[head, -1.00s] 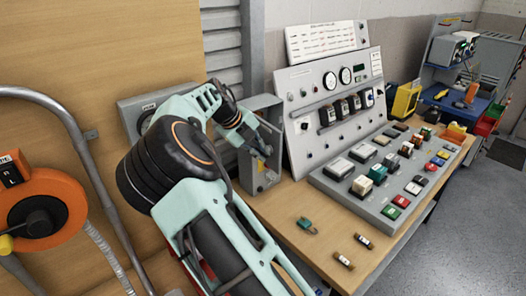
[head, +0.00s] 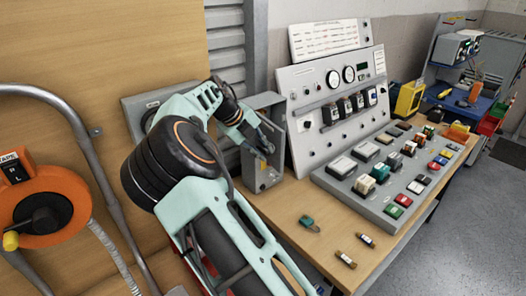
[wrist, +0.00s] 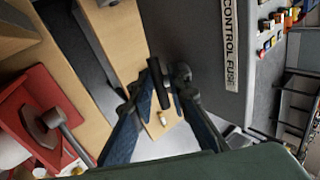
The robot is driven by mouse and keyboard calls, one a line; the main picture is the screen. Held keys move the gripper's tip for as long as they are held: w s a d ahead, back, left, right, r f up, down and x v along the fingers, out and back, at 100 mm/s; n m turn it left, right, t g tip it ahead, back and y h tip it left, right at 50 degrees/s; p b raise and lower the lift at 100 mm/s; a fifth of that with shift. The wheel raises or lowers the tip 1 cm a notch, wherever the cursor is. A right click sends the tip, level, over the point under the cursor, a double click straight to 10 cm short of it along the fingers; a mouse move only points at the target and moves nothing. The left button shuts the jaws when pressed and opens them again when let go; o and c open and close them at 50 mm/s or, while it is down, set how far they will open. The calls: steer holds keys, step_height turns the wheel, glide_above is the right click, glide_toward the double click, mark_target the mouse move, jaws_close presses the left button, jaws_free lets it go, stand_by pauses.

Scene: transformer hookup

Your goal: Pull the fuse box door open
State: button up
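The grey fuse box (head: 274,104) stands at the back left of the bench, beside the sloped meter panel. In the wrist view its grey door (wrist: 190,30) fills the upper middle, with a white "CONTROL FUSE" label (wrist: 230,45). The dark door handle (wrist: 160,84) lies between my fingertips. My gripper (head: 266,144) is at the front of the box; in the wrist view its fingers (wrist: 166,82) are drawn together on the handle. My arm and gripper hide part of the box front, so how far the door stands open is hard to tell.
A teal padlock (head: 308,222) and two small fuses (head: 346,259) (head: 366,240) lie on the wooden bench (head: 290,205). The meter panel (head: 335,90) and button console (head: 385,175) stand right of the box. An orange reel (head: 45,205) and a metal tube frame (head: 95,165) are at left.

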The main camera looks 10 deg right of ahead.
step_height(320, 180, up, 10)
steer(key=shift+r, duration=0.1)
stand_by(0.4)
steer(key=shift+c, duration=0.7)
